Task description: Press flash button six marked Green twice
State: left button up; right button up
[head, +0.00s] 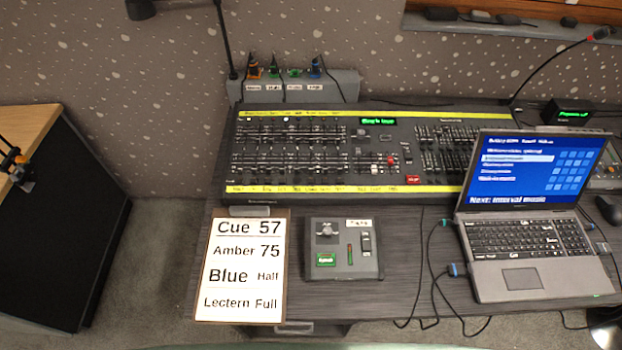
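The lighting console (310,155) lies at the back of the desk, with two banks of faders on its left half and more faders to the right. A yellow label strip (310,189) runs along its front edge, and another runs along the top. The small flash buttons are too small to tell apart here. The label Green and the number six cannot be read. Neither of my grippers shows in the head view.
A cue sheet (240,268) and a small control box (342,250) with a green button lie in front of the console. An open laptop (520,240) stands at the right, with cables beside it. A gooseneck lamp (225,40) rises behind. Desk between box and laptop is mostly clear.

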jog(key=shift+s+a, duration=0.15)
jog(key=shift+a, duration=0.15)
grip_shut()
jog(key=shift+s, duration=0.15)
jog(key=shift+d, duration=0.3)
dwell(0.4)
